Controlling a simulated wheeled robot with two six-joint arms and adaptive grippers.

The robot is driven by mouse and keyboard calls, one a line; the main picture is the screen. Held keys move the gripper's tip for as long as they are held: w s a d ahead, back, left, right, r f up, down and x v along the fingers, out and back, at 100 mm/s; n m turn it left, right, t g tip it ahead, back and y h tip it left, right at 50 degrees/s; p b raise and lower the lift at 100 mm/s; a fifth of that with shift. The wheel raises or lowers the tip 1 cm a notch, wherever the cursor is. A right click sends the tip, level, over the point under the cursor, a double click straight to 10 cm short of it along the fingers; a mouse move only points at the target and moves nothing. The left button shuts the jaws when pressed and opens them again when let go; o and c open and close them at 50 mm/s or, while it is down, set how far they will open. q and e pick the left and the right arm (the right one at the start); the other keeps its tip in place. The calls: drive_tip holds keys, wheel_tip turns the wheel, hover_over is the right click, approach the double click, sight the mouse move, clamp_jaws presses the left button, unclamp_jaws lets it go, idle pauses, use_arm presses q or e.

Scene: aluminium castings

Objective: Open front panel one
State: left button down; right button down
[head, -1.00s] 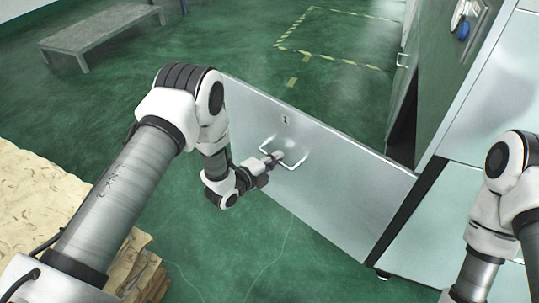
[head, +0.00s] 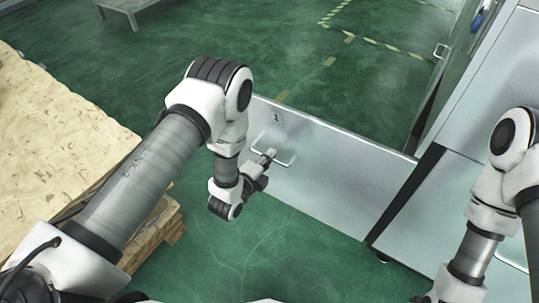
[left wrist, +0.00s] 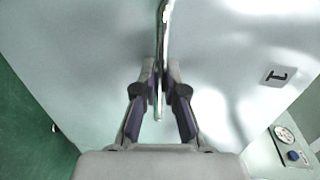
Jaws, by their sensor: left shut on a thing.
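Front panel one (head: 340,172) is a flat grey metal door marked with a small "1". It stands swung out from the cabinet (head: 462,190), joined near the dark corner edge. Its U-shaped handle (head: 286,164) is on the face toward me. My left gripper (head: 268,157) is shut on the handle. In the left wrist view, the fingers (left wrist: 160,78) close on both sides of the handle bar (left wrist: 164,30), with the panel face (left wrist: 80,50) behind. The "1" label (left wrist: 276,76) is at the right. My right arm shows at the right edge; its gripper is out of view.
A grey bench (head: 128,6) is at the top left. Green floor (head: 330,60) with yellow-black tape lies open beyond the panel. A blue knob (left wrist: 293,155) shows in the wrist view.

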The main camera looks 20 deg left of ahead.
use_arm(q)
drive_tip(key=c, duration=1.2)
unclamp_jaws()
drive_tip(key=shift+d, duration=0.1)
drive_tip(key=v, duration=1.2)
